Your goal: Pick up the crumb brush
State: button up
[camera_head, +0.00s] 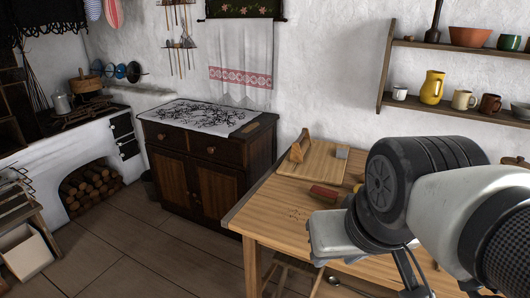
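A small red, block-like object (323,193), which looks like the crumb brush, lies on the wooden table (262,210), at the near edge of a wooden board. Its bristles cannot be made out. Scattered crumbs (297,214) lie on the table to its left and nearer to me. My arm reaches in from the right, its white and black wrist parts close to the red object in the picture but seemingly above the table. Dark thin parts of my gripper (410,272) show below the wrist, cut off by the bottom edge. Its fingertips are not clear, and I see nothing held.
The wooden board (315,165) bears a brown wedge (297,150) and a small grey block (342,152). My arm hides the table's right part. A shelf (455,108) with mugs and a yellow jug (432,88) hangs behind. A dark cabinet (205,165) stands left; tiled floor is open before it.

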aim_at(320, 193)
jog(key=i+j, duration=0.2)
jog(key=j, duration=0.15)
jog(key=i+j, duration=0.15)
jog(key=j, duration=0.2)
jog(key=i+j, duration=0.2)
jog(key=j, duration=0.15)
jog(key=i+j+z, duration=0.25)
jog(key=i+j, duration=0.15)
jog(key=j, duration=0.25)
jog(key=i+j+z, duration=0.1)
jog(key=j, duration=0.25)
jog(key=i+j+z, duration=0.4)
jog(key=j, duration=0.25)
jog(key=i+j+z, duration=0.45)
jog(key=j, duration=0.15)
jog(key=j+z, duration=0.2)
jog(key=j, duration=0.15)
jog(key=i+j+z, duration=0.2)
jog(key=j, duration=0.2)
jog(key=i+j+z, duration=0.15)
jog(key=z, duration=0.2)
jog(key=i+j+z, duration=0.1)
jog(key=j+z, duration=0.3)
jog(key=i+j+z, duration=0.1)
jog(key=z, duration=0.25)
jog(key=i+j+z, duration=0.1)
jog(key=j+z, duration=0.25)
jog(key=i+j+z, duration=0.1)
jog(key=z, duration=0.3)
jog(key=j, duration=0.1)
